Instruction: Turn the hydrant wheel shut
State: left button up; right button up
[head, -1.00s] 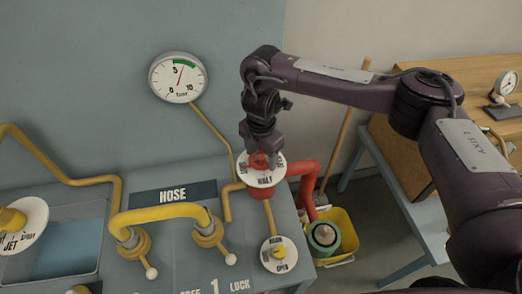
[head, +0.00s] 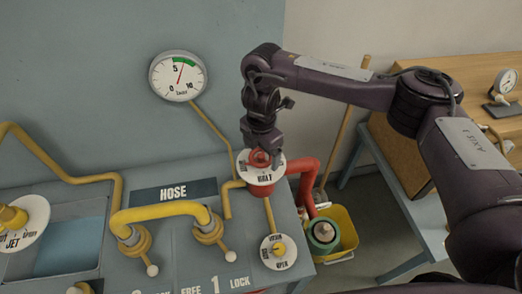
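The hydrant wheel (head: 259,157) is a small red hub on top of a round white dial plate (head: 266,177), whose lettering seems to read HALF at the front. It sits on a red pipe (head: 302,169) at the right end of the grey bench. My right gripper (head: 261,153) points down right at the wheel, with a dark finger showing at the wheel's right side. The gripper hides the back of the wheel, and I cannot tell whether its fingers press on it. My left gripper is not in view.
A pressure gauge (head: 177,76) hangs on the wall at the left. A yellow hose handle (head: 161,214) and a smaller white dial (head: 278,251) are on the bench nearby. A yellow bucket (head: 343,232) and a wooden table (head: 462,75) stand at the right.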

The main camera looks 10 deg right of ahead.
aim_at(261, 155)
notch_tip(261, 155, up, 8)
jog(key=shift+f, duration=0.1)
dwell(0.5)
dwell(0.4)
